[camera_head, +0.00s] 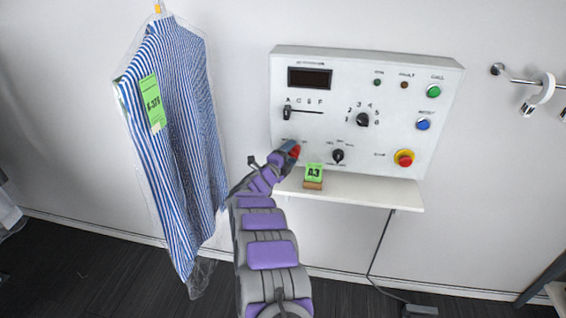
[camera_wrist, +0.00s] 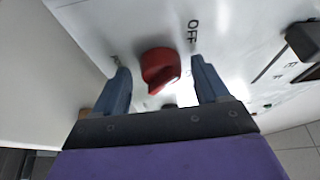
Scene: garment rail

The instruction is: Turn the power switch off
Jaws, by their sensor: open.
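The power switch is a red rotary knob (camera_wrist: 160,70) on the white control panel (camera_head: 330,130). In the wrist view it sits between the two blue fingers of my gripper (camera_wrist: 162,88), with a gap on each side. The word OFF is printed beside it, to its upper right in that view. In the head view the red knob (camera_head: 294,151) is at the panel's lower left, partly hidden by my gripper (camera_head: 285,152). My gripper is open and close in front of the panel. The knob's exact setting is hard to tell.
The panel also carries a slider (camera_head: 287,112), a numbered dial (camera_head: 362,119), a small black knob (camera_head: 338,156) and a red-and-yellow button (camera_head: 404,158). A shelf (camera_head: 370,190) below holds a green A3 tag (camera_head: 314,171). A bagged striped shirt (camera_head: 175,130) hangs at left.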

